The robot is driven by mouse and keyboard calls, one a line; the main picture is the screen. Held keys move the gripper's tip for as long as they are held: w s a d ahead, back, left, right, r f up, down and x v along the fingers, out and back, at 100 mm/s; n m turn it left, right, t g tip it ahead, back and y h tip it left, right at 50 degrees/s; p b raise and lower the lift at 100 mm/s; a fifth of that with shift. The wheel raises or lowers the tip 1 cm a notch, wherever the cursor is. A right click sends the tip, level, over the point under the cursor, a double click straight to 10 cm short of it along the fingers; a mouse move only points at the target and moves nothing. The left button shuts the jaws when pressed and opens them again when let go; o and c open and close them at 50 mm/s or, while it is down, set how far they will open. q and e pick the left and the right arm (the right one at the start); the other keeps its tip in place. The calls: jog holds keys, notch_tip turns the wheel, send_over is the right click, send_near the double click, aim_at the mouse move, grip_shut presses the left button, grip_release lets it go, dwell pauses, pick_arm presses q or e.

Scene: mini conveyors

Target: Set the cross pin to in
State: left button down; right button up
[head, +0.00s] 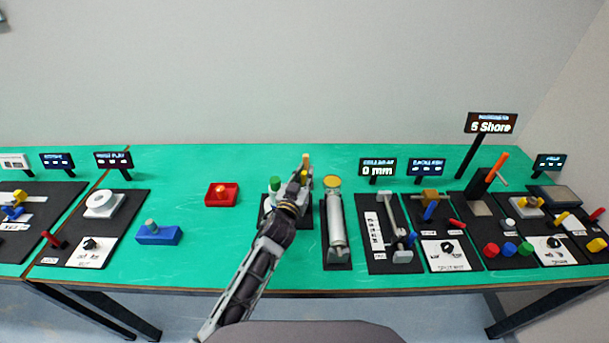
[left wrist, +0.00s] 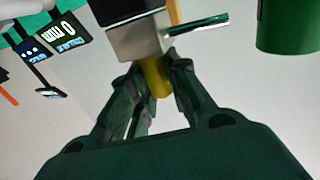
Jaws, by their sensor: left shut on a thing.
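The left gripper (head: 301,188) is over the small black station board (head: 265,207) in the middle of the green table. In the left wrist view, its two fingers (left wrist: 146,100) are closed around a yellow pin (left wrist: 155,76). The pin, which looks like the cross pin, stands out from a grey metal block (left wrist: 135,40). How deep the pin sits in the block is hidden. In the head view the gripper covers most of this station; an orange post (head: 306,161) shows behind it. The right gripper is in neither view.
A silver cylinder unit (head: 336,222) stands close right of the gripper. A green cylinder (left wrist: 288,25) shows at the wrist view's upper right. A red tray (head: 212,202) and blue block (head: 158,236) lie left. Several boards with knobs and displays fill the right side.

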pick_arm(q)
jog(key=a+p, duration=0.1)
jog(key=a, duration=0.2)
dwell(0.4)
jog(key=c, duration=1.8)
grip_release()
jog(key=shift+a, duration=0.1)
jog(key=o, duration=0.5)
jog(key=shift+a, duration=0.2)
jog(key=shift+c, duration=0.2)
jog(key=shift+d, duration=0.1)
jog(key=v, duration=1.2)
